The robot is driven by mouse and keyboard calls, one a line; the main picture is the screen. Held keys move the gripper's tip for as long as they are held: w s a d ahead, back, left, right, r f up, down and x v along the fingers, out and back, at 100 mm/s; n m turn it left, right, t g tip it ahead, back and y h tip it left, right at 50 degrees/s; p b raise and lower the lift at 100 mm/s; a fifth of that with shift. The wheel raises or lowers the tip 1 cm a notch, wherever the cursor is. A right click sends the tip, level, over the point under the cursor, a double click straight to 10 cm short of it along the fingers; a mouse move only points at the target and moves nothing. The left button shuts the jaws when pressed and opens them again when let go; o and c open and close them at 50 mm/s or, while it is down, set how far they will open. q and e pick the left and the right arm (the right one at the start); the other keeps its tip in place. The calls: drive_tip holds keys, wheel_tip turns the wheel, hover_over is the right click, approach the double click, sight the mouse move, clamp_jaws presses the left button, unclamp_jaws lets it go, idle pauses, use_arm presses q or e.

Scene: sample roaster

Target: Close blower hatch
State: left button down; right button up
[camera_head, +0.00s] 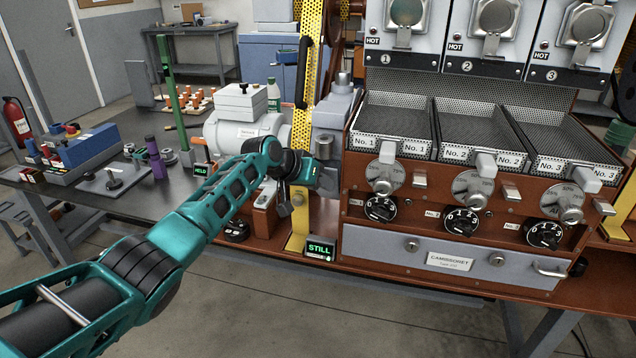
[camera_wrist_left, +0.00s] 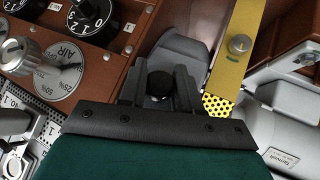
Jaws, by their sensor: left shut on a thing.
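My left gripper (camera_head: 326,178) reaches in from the left to the grey blower housing (camera_head: 336,122) at the left side of the roaster. In the left wrist view the two dark fingers of the left gripper (camera_wrist_left: 160,88) are shut on a round black knob (camera_wrist_left: 159,84). Grey blower metal (camera_wrist_left: 184,52) shows just beyond the fingers. The gripper and forearm hide much of the hatch in the head view, and I cannot tell how far open it stands. My right gripper is not in view.
The roaster front (camera_head: 450,262) with dials and perforated trays stands right of the gripper. A yellow perforated post (camera_head: 301,226) stands close on the left. A motor (camera_head: 243,132) sits behind my forearm. A small screen (camera_head: 320,250) reads STILL.

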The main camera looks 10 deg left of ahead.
use_arm(q)
drive_tip(key=shift+w+r, duration=0.35)
drive_tip(key=shift+r, duration=0.45)
drive_tip(key=c, duration=1)
unclamp_jaws()
drive_tip(key=shift+o, duration=0.7)
drive_tip(key=shift+w+f, duration=0.1)
drive_tip(key=shift+f, duration=0.2)
drive_tip(key=shift+s, duration=0.2)
drive_tip(key=p+v, duration=0.1)
drive_tip(key=v, duration=1.1)
drive_tip(key=shift+s+a+r+p, duration=0.2)
drive_tip(key=shift+s+p, duration=0.1)
drive_tip(key=shift+s, duration=0.05)
